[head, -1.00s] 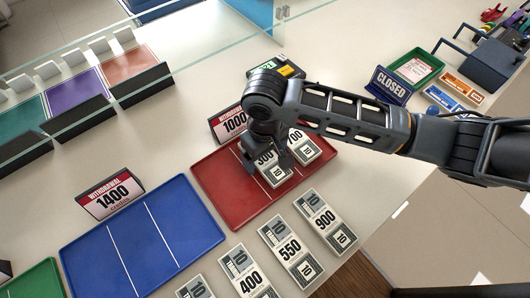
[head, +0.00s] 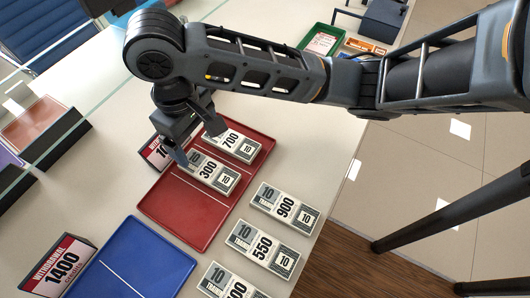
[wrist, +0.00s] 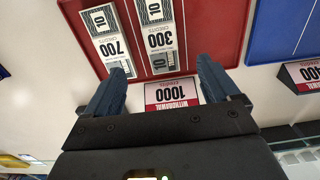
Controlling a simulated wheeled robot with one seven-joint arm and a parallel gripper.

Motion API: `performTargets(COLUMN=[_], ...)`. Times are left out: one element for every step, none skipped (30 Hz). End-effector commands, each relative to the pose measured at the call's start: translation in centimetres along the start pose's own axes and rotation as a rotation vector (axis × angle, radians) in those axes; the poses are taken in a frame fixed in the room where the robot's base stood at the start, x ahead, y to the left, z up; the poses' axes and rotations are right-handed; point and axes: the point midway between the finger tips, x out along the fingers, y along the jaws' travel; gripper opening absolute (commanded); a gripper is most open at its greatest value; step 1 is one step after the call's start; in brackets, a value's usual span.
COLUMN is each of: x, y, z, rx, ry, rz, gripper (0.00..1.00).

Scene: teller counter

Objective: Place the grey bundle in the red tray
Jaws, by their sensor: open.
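The red tray (head: 190,210) lies on the counter with two grey-and-white bundles in it, side by side. One is marked 300 (head: 210,172), the other 700 (head: 238,145). Both lie flat, and both also show in the wrist view, the 300 bundle (wrist: 157,38) and the 700 bundle (wrist: 109,40). My gripper (head: 197,142) is open and empty, at the tray's back side by the near ends of these bundles. Grey bundles marked 900 (head: 285,208) and 550 (head: 264,248) lie outside the tray.
Another bundle (head: 230,282), partly cut off, lies in front. The blue tray (head: 135,265) is at left with a 1400 sign (head: 58,265). A 1000 sign (wrist: 172,94) stands behind the red tray, close to my gripper. A green tray (head: 322,42) is at the back.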

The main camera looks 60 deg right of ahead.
Motion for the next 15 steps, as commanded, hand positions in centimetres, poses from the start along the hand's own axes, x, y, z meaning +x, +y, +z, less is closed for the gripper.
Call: performTargets(x=[0.0,0.0,0.0,0.0,0.0,-0.1,-0.3,-0.5,-0.8,-1.2,-1.6,-2.4,-3.0,-3.6,-4.5], y=[0.0,0.0,-0.1,-0.4,-0.8,-1.7,-2.7,-3.8,-5.7,-7.2,-8.9,-11.1,-12.7,-14.2,-15.9], z=[0.0,0.0,0.0,-0.1,-0.2,-0.5,-0.7,-1.1,-1.6,-2.0,-2.4,-3.0,-3.4,-3.7,-4.1], rx=[0.0,0.0,-0.001,-0.002,-0.004,-0.009,-0.014,-0.018,-0.026,-0.03,-0.033,-0.034,-0.032,-0.029,-0.02], ry=[0.0,0.0,0.002,0.006,0.014,0.031,0.048,0.07,0.107,0.14,0.175,0.226,0.265,0.303,0.355], rz=[0.0,0.0,-0.003,-0.01,-0.022,-0.047,-0.074,-0.108,-0.163,-0.21,-0.262,-0.333,-0.388,-0.441,-0.507], gripper=[0.89,0.89,0.89,0.89,0.89,0.89,0.89,0.89,0.89,0.89,0.89,0.89,0.89,0.89,0.89])
